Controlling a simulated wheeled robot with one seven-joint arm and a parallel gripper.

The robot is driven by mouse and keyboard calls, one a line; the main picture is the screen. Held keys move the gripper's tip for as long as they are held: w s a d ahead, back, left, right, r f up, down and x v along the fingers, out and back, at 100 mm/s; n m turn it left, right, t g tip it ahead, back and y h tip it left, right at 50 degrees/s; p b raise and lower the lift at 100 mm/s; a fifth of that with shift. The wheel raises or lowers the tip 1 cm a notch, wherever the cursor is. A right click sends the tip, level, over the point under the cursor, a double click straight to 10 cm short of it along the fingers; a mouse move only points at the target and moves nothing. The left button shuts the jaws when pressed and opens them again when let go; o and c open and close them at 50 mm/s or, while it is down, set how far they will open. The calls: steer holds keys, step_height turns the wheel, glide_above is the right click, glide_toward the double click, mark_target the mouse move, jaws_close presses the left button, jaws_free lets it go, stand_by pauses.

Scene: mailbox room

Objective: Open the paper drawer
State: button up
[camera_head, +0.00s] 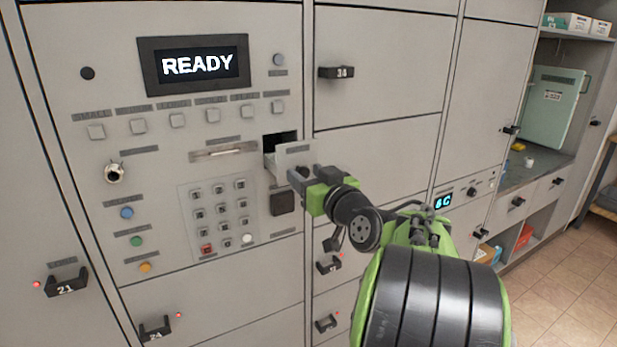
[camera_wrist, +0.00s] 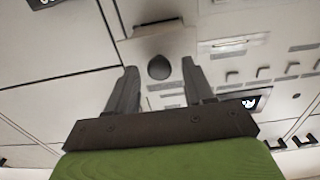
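The paper drawer (camera_head: 294,152) is a small light-grey box in the machine panel. It stands out from its dark opening (camera_head: 279,141), so it is partly open. My gripper (camera_head: 296,179) is right in front of the drawer and hides part of its face. In the wrist view, a dark round knob (camera_wrist: 159,67) on the drawer front (camera_wrist: 165,45) shows between the fingertips. My gripper (camera_wrist: 159,72) is open there, with a visible gap on each side of the knob.
The panel has a READY display (camera_head: 196,64), a keypad (camera_head: 219,215), a card slot (camera_head: 223,151) and several buttons. Numbered locker handles (camera_head: 336,72) stick out nearby. A counter (camera_head: 530,168) with shelves is at the right, above open tiled floor (camera_head: 565,285).

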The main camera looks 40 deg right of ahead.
steer(key=b+v, duration=0.4)
steer(key=v, duration=1.2)
steer(key=shift+b, duration=0.3)
steer(key=shift+w, duration=0.1)
